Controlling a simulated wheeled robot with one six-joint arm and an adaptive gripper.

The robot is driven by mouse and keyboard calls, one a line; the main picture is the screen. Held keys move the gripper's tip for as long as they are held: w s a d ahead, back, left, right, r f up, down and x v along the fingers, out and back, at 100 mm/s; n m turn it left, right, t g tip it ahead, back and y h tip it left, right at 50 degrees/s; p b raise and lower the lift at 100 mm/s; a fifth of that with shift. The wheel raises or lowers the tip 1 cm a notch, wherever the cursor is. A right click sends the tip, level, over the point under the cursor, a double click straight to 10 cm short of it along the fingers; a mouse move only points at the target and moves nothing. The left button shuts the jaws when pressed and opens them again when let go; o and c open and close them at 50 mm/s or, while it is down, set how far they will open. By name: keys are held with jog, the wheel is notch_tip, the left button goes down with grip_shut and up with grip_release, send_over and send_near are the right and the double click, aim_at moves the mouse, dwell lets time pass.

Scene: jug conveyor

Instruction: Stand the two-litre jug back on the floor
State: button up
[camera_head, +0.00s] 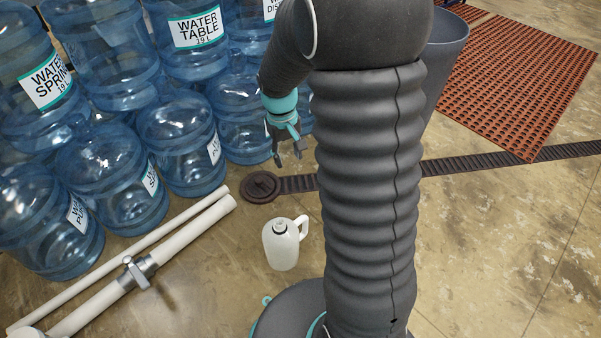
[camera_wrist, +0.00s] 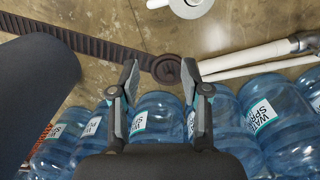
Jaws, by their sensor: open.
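The two-litre jug (camera_head: 281,246) is a white jug with a side handle and a dark cap. In the head view it stands upright on the concrete floor, just left of my column base. In the wrist view the jug (camera_wrist: 190,7) shows at the top edge, partly cut off by the frame. My gripper (camera_head: 289,162) hangs above and beyond the jug, close to the big blue bottles. Its fingers also show in the wrist view (camera_wrist: 158,72), spread apart with nothing between them. The gripper is clear of the jug.
Stacked blue water bottles (camera_head: 110,160) fill the left and back. White pipes with a metal valve (camera_head: 137,272) lie on the floor left of the jug. A drain channel with a round cover (camera_head: 260,187) lies behind it. A red-brown mat (camera_head: 515,80) lies back right; the right floor is clear.

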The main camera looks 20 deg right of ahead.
jog(key=s+a+r+t, duration=0.2)
jog(key=s+r+t, duration=0.1)
jog(key=s+r, duration=0.5)
jog(key=s+a+r+m+t, duration=0.1)
jog(key=s+a+r+t, duration=0.2)
jog(key=s+r, duration=0.6)
jog(key=s, duration=0.4)
jog(key=shift+a+y, duration=0.3)
jog(key=shift+a, duration=0.05)
jog(key=shift+r, duration=0.1)
